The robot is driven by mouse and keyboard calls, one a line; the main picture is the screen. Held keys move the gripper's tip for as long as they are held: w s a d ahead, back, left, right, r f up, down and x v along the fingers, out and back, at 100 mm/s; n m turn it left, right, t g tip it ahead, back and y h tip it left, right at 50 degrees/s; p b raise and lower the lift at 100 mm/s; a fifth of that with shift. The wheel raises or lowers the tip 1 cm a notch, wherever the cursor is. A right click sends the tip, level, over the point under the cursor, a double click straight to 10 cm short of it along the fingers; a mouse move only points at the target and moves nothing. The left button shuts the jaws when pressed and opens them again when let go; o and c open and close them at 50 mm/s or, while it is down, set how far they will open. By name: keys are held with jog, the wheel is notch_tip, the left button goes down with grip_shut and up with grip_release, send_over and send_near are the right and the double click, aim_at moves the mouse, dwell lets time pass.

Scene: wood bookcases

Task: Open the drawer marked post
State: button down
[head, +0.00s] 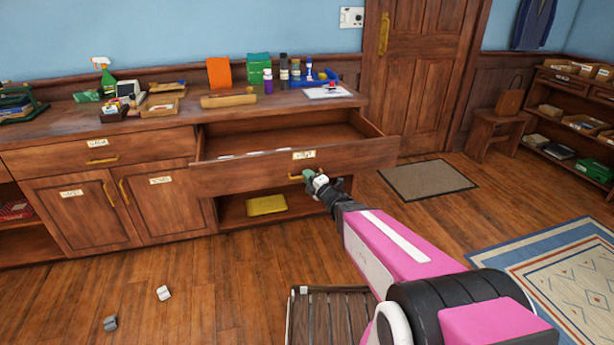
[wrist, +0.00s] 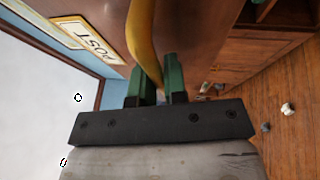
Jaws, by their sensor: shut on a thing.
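The post drawer (head: 240,178) is pulled out of the long wooden counter, and its open inside shows in the head view. Its label reads POST in the wrist view (wrist: 88,38). The brass handle (wrist: 143,38) runs between the green fingers of my gripper (wrist: 157,85). My gripper is shut on this handle, and in the head view my gripper (head: 312,178) is at the drawer front, right of its middle. Some pale flat items lie in the drawer along its front edge.
A closed drawer (head: 100,150) and cupboard doors (head: 95,210) are at left. A yellow item (head: 266,205) lies on the shelf below the open drawer. Two small blocks (head: 164,293) (head: 110,323) and a slatted wooden piece (head: 335,318) are on the floor. A doormat (head: 428,180) lies before the door.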

jog(key=shift+s, duration=0.1)
jog(key=c, duration=1.2)
grip_release()
jog(key=shift+d, duration=0.1)
jog(key=v, duration=1)
jog(key=shift+s+d, duration=0.2)
jog(key=shift+s, duration=0.1)
jog(key=shift+f, duration=0.1)
